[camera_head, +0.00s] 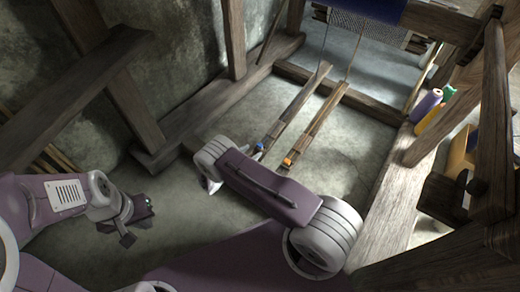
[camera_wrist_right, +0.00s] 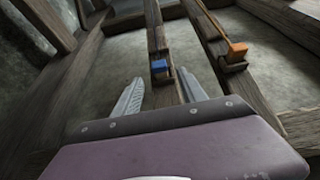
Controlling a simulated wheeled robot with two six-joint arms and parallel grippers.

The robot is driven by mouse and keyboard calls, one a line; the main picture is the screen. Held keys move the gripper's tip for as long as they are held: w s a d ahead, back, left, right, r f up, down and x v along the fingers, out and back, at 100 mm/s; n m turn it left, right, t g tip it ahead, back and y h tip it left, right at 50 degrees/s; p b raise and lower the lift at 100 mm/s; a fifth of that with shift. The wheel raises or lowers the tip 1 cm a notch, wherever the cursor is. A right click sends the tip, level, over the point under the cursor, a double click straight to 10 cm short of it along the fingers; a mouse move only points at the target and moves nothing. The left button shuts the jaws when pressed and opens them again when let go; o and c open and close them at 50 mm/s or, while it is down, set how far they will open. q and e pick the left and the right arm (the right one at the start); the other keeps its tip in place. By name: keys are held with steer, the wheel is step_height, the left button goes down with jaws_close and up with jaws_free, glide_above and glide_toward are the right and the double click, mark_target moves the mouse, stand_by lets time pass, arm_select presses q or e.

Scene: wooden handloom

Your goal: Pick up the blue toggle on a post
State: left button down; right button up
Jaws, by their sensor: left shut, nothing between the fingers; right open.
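The blue toggle (camera_head: 259,147) sits at the near end of the left of two long wooden bars, low over the floor. In the right wrist view the blue toggle (camera_wrist_right: 159,66) is ahead, between the lines of the two fingers and just beyond their tips. My right gripper (camera_wrist_right: 160,80) is open and empty, its fingers on either side of the left bar. In the head view my own right arm hides most of this gripper. My left gripper (camera_head: 138,220) is shut and empty over the floor at the left, well away from the toggle.
An orange toggle (camera_head: 287,163) sits on the right bar, close beside; it also shows in the wrist view (camera_wrist_right: 237,49). Thick loom beams (camera_head: 385,205) frame the floor. Purple (camera_head: 426,104) and yellow (camera_head: 431,119) spools stand at right. Floor between the bars and left gripper is clear.

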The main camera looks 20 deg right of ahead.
mark_target(260, 145)
steer(key=b+x, duration=0.3)
steer(key=x, duration=0.1)
steer(key=shift+w+d+f, duration=0.1)
steer(key=shift+d+f, duration=0.05)
steer(key=shift+d, duration=0.05)
steer(key=shift+w+d, duration=0.1)
steer(key=shift+r, duration=0.2)
steer(key=shift+c, duration=0.3)
jaws_close()
steer(key=shift+r+p, duration=0.5)
steer(key=shift+p, duration=0.15)
steer(key=s+d+r+p, duration=0.3)
steer(key=s+r+p, duration=0.7)
steer(key=s+p, duration=0.1)
steer(key=shift+s+p, duration=0.2)
steer(key=shift+p, duration=0.25)
